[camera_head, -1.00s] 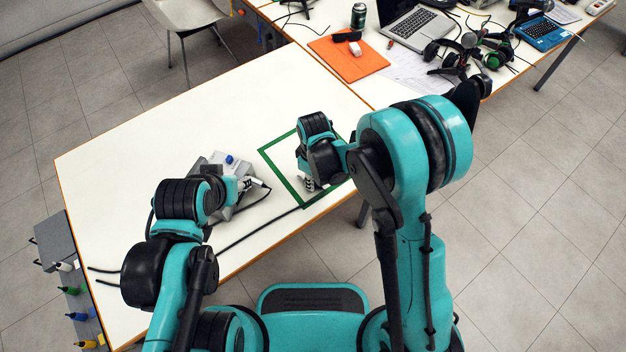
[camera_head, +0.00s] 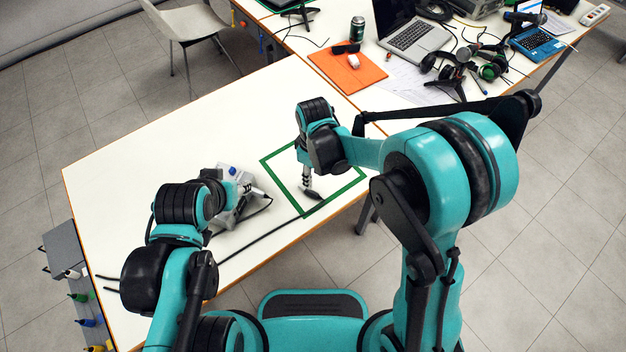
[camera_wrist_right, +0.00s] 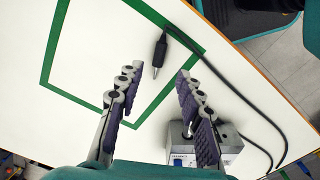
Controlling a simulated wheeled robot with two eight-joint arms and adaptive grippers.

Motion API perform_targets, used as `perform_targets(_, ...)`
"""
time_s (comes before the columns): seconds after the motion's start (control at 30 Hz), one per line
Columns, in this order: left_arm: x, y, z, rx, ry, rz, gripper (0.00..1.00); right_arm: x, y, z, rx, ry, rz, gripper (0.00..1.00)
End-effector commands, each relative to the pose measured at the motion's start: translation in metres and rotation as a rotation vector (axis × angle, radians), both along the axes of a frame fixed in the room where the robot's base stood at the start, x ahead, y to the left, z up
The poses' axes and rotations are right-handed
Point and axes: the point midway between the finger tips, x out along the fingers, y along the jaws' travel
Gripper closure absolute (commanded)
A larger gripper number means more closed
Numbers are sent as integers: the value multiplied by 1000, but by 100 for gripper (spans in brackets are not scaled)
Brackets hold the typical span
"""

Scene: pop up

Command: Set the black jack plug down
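The black jack plug (camera_head: 313,194) lies on the white table with its cable, near the front corner of the green square outline (camera_head: 285,183). In the right wrist view the plug (camera_wrist_right: 160,54) lies just inside the green line, its metal tip beyond my fingertips. My right gripper (camera_head: 306,178) is above the square; in its wrist view the gripper (camera_wrist_right: 161,82) is open with nothing between the purple finger pads. My left gripper (camera_head: 246,188) is beside the grey box (camera_head: 230,207) with a blue button. Its fingers are too small to read.
The black cable (camera_head: 262,236) runs left along the table's front edge. An orange mat (camera_head: 347,72), laptop (camera_head: 412,34), can (camera_head: 357,28) and headphones (camera_head: 448,72) are on the tables behind. The white table's left part is clear.

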Motion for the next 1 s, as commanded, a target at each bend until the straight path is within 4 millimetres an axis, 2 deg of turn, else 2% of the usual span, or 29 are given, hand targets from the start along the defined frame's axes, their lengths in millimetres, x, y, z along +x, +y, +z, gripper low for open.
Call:
perform_targets(0.03,0,0,5,0,0,0,57,0,0,10,0,0,0,63)
perform_targets(0.1,0,0,7,0,0,0,57,0,0,18,0,0,0,63)
perform_targets(0.37,0,0,8,0,0,0,57,0,-1,26,0,-1,-2,63)
perform_targets(0.47,0,0,8,0,0,0,57,-2,-8,35,6,-17,-31,63)
perform_targets(0.57,0,0,8,0,0,0,57,-7,-25,57,25,-62,-114,63)
perform_targets(0.67,0,0,8,0,0,0,57,-18,-52,86,57,-133,-242,63)
perform_targets(0.8,0,0,8,0,0,0,57,-42,-91,122,113,-247,-448,63)
perform_targets(1.0,0,0,8,0,0,0,57,-82,-139,150,204,-403,-725,63)
